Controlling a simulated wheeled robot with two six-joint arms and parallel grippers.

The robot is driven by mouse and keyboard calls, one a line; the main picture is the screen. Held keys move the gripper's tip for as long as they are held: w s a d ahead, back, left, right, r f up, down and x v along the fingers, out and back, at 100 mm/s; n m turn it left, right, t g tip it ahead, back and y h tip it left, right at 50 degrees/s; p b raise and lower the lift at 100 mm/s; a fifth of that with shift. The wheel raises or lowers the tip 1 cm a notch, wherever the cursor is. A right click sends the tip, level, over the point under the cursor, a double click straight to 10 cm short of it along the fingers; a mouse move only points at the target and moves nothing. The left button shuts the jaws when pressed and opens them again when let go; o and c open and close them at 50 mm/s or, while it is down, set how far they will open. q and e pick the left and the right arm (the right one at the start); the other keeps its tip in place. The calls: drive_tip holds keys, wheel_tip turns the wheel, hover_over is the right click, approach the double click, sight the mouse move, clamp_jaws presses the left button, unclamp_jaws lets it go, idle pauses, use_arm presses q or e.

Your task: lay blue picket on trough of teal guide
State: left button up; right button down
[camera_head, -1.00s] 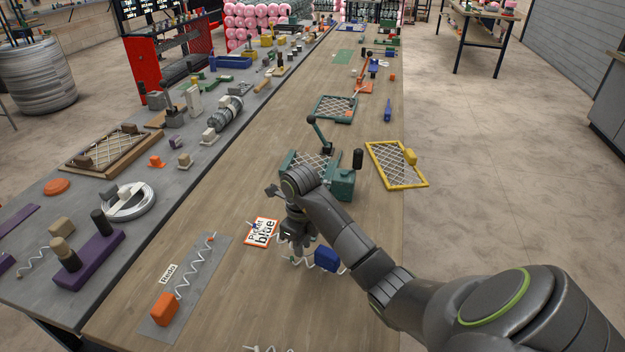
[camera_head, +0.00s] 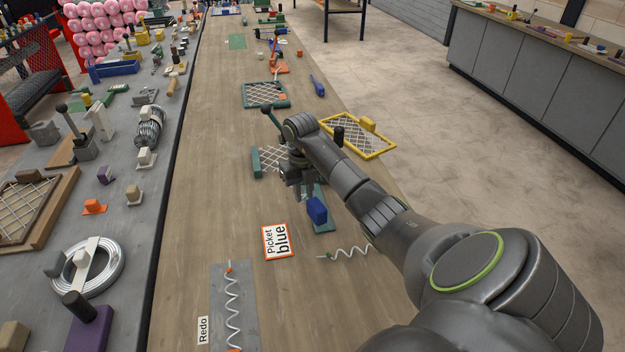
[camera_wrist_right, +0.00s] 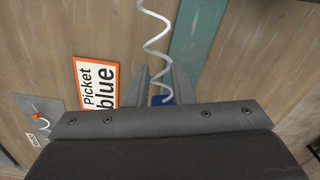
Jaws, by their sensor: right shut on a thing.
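The blue picket is a white zigzag wire with a blue block (camera_head: 317,210) at one end. My right gripper (camera_head: 300,188) is shut on it and holds it above the table. In the right wrist view its wire (camera_wrist_right: 157,45) runs up and away from between the fingers (camera_wrist_right: 160,88), beside and partly over a teal strip (camera_wrist_right: 200,35). My left gripper is not in view.
A "Picket blue" card (camera_head: 277,241) lies left of the gripper. Another white zigzag wire (camera_head: 350,251) shows right of it. A "Redo" strip (camera_head: 218,300) with a zigzag wire lies nearer. A yellow mesh frame (camera_head: 375,148) lies right of the guide. The left-middle wood is clear.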

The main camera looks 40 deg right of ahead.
drive_tip(key=d+m, duration=0.1)
drive_tip(key=d, duration=0.1)
drive_tip(key=d+r+m, duration=0.1)
drive_tip(key=d+m, duration=0.1)
drive_tip(key=d, duration=0.1)
drive_tip(key=shift+w, duration=0.2)
drive_tip(key=shift+d+r, duration=0.1)
drive_tip(key=shift+f+b, duration=0.4)
drive_tip(key=shift+b, duration=0.1)
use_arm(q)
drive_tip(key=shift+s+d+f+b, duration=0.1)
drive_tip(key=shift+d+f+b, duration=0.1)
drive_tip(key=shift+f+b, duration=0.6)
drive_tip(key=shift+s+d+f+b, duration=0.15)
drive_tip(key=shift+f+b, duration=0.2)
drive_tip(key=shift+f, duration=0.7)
use_arm(e)
drive_tip(key=shift+f, duration=1.55)
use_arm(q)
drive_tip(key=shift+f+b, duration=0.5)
use_arm(e)
drive_tip(key=shift+f, duration=0.6)
drive_tip(key=c, duration=1.2)
unclamp_jaws()
drive_tip(key=shift+o, duration=0.2)
